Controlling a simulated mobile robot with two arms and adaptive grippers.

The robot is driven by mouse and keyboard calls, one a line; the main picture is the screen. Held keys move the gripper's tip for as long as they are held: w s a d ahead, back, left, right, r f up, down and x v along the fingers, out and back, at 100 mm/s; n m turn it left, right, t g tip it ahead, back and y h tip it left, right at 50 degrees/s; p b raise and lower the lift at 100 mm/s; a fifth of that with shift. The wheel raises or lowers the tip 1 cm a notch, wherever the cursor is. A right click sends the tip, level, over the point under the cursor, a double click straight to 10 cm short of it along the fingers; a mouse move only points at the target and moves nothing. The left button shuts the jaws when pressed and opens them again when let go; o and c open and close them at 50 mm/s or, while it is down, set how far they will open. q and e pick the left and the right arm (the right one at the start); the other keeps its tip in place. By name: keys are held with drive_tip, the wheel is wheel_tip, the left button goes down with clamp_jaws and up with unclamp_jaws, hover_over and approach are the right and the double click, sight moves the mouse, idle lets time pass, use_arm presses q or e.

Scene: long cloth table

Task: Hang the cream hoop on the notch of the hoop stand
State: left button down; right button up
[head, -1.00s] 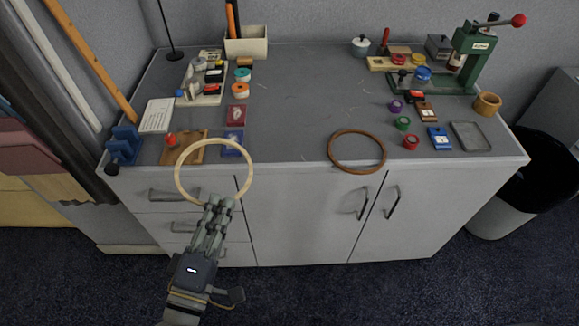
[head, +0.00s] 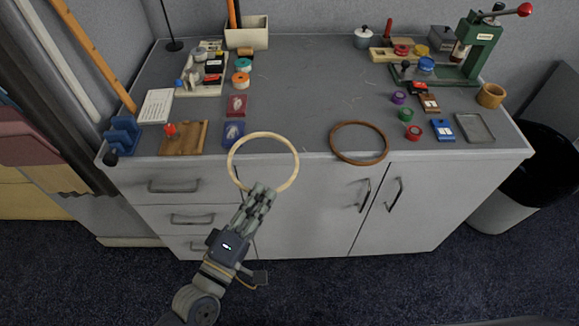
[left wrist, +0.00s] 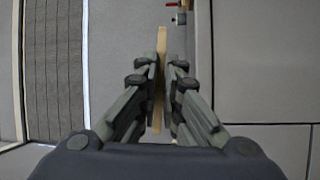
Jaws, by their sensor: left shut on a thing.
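The cream hoop (head: 262,134) is held upright-looking in front of the cabinet's front edge, left of the middle in the head view. My left gripper (head: 263,191) is shut on its lower rim. In the left wrist view the hoop (left wrist: 160,75) shows edge-on as a thin strip between the fingers (left wrist: 158,68). A thin dark upright rod on a round base (head: 173,45) stands at the back left; it may be the hoop stand. Its top is cut off, so no notch shows. My right gripper is not in view.
A brown hoop (head: 359,124) lies at the front edge of the grey top. A green press (head: 477,45) stands back right. The middle of the top is clear.

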use_arm(q)
drive_tip(key=w+d+f, duration=0.1)
drive_tip(key=w+d, duration=0.1)
drive_tip(key=w, duration=0.1)
drive_tip(key=w+d+f, duration=0.2)
drive_tip(key=w, duration=0.2)
drive_tip(key=w+d+f, duration=0.1)
drive_tip(key=w+d, duration=0.1)
drive_tip(key=w, duration=0.1)
drive_tip(key=shift+w+f, duration=0.15)
drive_tip(key=shift+w, duration=0.15)
drive_tip(key=shift+d+f, duration=0.1)
drive_tip(key=shift+f, duration=0.15)
drive_tip(key=c, duration=1.8)
unclamp_jaws()
drive_tip(key=shift+o, duration=0.2)
drive_tip(key=shift+s, duration=0.1)
